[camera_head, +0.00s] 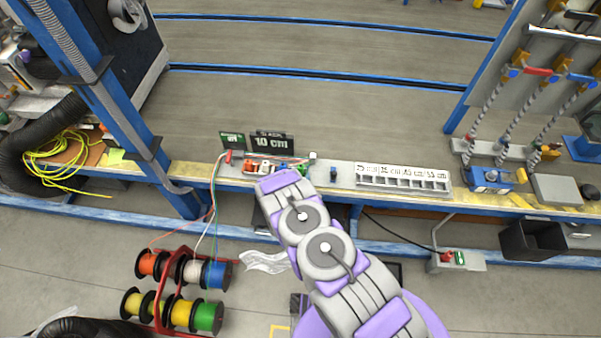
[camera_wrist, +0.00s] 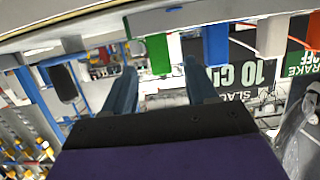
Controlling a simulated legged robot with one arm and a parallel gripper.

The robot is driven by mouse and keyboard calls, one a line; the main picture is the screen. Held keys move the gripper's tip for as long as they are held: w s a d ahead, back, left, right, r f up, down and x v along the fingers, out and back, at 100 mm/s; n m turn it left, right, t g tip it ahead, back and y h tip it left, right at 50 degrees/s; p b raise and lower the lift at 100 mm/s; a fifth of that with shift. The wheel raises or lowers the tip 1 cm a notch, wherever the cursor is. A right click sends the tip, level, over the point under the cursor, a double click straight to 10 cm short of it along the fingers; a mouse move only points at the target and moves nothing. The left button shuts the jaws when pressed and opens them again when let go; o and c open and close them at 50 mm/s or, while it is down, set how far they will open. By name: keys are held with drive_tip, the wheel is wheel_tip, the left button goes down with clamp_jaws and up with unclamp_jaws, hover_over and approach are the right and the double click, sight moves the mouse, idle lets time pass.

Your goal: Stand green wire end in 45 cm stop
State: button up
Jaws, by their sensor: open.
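Several thin wires, green among them, rise from the spools to the bench in the head view; the green wire (camera_head: 216,222) is very thin there. I cannot make out the green wire's end. My gripper (camera_wrist: 160,72) is open, with the green block in line with the gap between its fingers; whether it is inside the gap is unclear. The head view hides my fingertips behind my arm. A pale tray with small labelled slots (camera_head: 403,188) lies on the bench; its labels are hard to read.
A dark "10 cm" sign (camera_head: 272,143) stands behind the wire parts; it also shows in the wrist view (camera_wrist: 250,73). Spools (camera_head: 210,274) stand on the floor.

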sight(300, 171)
drive_tip(key=shift+b+x, duration=0.95)
drive_tip(key=shift+x, duration=1.9)
drive_tip(key=c, duration=1)
drive_tip(key=shift+r, duration=0.1)
drive_tip(key=shift+c, duration=0.2)
